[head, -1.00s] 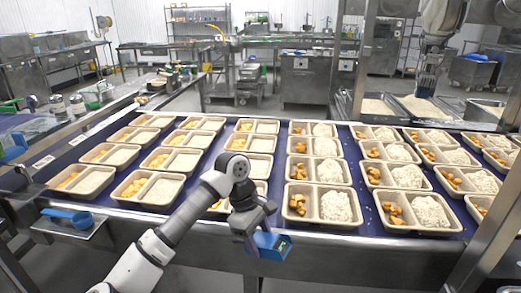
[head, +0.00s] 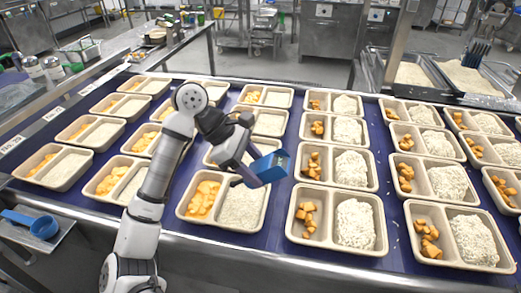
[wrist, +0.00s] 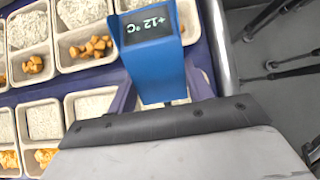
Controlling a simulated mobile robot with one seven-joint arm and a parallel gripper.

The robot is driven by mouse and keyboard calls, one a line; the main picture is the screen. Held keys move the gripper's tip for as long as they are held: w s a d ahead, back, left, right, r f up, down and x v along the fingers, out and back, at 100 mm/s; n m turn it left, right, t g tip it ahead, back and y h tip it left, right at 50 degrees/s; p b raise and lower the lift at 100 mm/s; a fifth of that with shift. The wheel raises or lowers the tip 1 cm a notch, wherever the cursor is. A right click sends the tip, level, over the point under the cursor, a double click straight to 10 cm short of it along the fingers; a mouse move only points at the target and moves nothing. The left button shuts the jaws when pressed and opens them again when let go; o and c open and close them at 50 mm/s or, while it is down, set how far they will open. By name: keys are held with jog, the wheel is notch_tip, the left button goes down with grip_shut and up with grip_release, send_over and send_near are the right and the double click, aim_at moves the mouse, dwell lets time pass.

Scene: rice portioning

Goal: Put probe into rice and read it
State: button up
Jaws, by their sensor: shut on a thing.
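My gripper (head: 255,170) is shut on a blue probe (head: 271,163) with a display. In the wrist view the probe (wrist: 150,50) fills the top middle, and its display reads +12 °C. The probe is above the front tray (head: 182,210) of the middle column, whose right compartment holds flat white rice (head: 240,206) and whose left holds orange pieces (head: 203,198). The probe's body and my gripper hide part of the trays behind. I cannot see the probe's tip or whether it touches the rice.
Rows of similar trays cover the blue belt (head: 282,250); those to the right hold mounded rice (head: 355,222) and orange cubes (head: 306,215). A blue scoop (head: 42,226) lies on a side shelf at the left. Steel rice pans (head: 411,74) stand at the back right.

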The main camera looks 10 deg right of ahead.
jog(key=shift+w+f, duration=0.1)
jog(key=shift+w, duration=0.1)
jog(key=shift+s+f, duration=0.1)
jog(key=shift+f, duration=0.5)
jog(key=shift+f+b, duration=0.75)
jog(key=shift+f, duration=3)
dwell(1.6)
jog(key=shift+r+p, duration=0.75)
jog(key=shift+r, duration=3.8)
jog(key=shift+f, duration=0.1)
